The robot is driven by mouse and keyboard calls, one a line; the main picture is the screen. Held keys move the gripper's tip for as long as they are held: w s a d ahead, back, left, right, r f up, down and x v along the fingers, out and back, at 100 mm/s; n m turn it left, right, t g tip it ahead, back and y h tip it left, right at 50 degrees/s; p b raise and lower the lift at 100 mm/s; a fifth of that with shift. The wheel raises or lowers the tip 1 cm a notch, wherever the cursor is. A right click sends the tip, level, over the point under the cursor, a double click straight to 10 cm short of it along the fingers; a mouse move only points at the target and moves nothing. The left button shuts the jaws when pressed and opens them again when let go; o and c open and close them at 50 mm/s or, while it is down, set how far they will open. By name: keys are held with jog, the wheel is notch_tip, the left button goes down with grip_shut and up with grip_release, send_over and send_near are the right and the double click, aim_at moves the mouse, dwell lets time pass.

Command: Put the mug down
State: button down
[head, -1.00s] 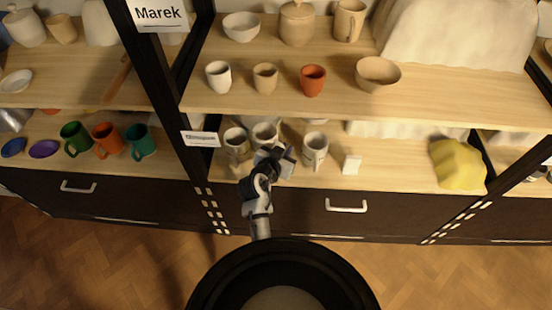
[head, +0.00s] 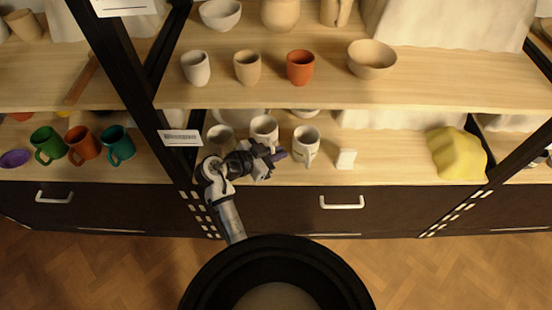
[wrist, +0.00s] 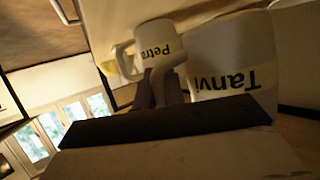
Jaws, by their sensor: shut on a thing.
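My gripper (head: 277,156) is at the lower shelf, in front of the pale mugs. It is shut, and in the wrist view its fingers (wrist: 160,88) appear closed on a pale handle beside the large white mug marked "Tanvi" (wrist: 235,62). Another white mug marked "Petra" (wrist: 157,48) is just beyond the fingers, its handle at left. In the head view a middle pale mug (head: 264,126) is behind my gripper, its lower part hidden. A right pale mug (head: 305,140) stands beside the fingertips. I cannot tell whether the held mug touches the shelf.
A third pale mug (head: 220,133) is at left, partly hidden by my arm. A small white block (head: 346,159) and a yellow lump (head: 457,155) are to the right, with bare lower shelf (head: 392,158) between them. The upper shelf (head: 430,92) overhangs the mugs.

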jog(key=shift+f, duration=1.9)
jog(key=c, duration=1.9)
grip_release()
jog(key=shift+f, duration=0.15)
jog(key=shift+c, duration=0.2)
jog(key=o, duration=0.5)
jog(key=shift+c, duration=0.2)
jog(key=b+v, duration=0.1)
jog(key=v, duration=1.1)
jog(key=shift+r+b, duration=0.25)
jog(key=shift+b, duration=0.05)
